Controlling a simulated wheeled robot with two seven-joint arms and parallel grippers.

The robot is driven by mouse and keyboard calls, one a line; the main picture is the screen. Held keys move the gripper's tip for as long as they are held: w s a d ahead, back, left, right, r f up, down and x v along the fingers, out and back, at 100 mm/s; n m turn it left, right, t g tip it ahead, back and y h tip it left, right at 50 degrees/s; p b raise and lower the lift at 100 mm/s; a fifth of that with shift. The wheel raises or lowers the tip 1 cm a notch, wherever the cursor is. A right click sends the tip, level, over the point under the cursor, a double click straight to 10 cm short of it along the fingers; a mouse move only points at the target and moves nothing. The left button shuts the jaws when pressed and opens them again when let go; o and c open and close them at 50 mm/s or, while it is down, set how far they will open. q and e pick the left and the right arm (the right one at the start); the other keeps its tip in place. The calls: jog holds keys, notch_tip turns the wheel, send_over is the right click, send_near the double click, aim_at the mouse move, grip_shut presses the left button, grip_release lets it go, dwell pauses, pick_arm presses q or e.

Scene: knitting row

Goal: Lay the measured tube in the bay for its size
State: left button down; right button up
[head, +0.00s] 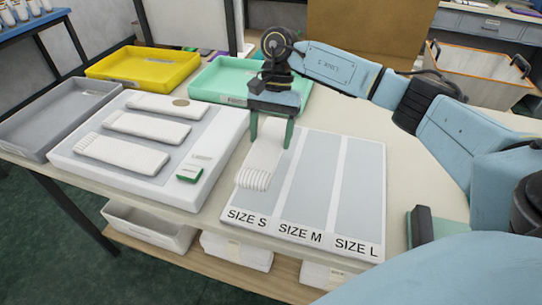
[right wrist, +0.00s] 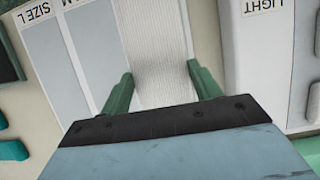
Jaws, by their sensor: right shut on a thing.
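A white knitted tube (head: 258,165) with a ribbed near end is between the green fingers of my right gripper (head: 271,134), which is shut on it. It also shows between the fingers in the right wrist view (right wrist: 153,45). The tube is over the SIZE S bay (head: 245,200) of the white sizing board, along the bay's length; I cannot tell whether it touches the board. The SIZE M bay (head: 308,200) and the SIZE L bay (head: 358,190) are empty. My left gripper is not in view.
Left of the bays, a white board (head: 200,165) holds several pale knitted pieces and a green button (head: 190,174).

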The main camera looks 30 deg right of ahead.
notch_tip(320, 180, down, 3)
jog(key=shift+r, duration=0.2)
notch_tip(320, 180, down, 4)
jog(key=shift+r, duration=0.2)
pick_arm(q)
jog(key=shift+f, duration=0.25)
jog(key=shift+b, duration=0.3)
pick_arm(e)
jog(key=o, duration=0.5)
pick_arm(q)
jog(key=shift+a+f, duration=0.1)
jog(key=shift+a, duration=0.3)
pick_arm(e)
jog(key=o, duration=0.4)
jog(key=shift+o, duration=0.2)
jog(key=shift+r, duration=0.1)
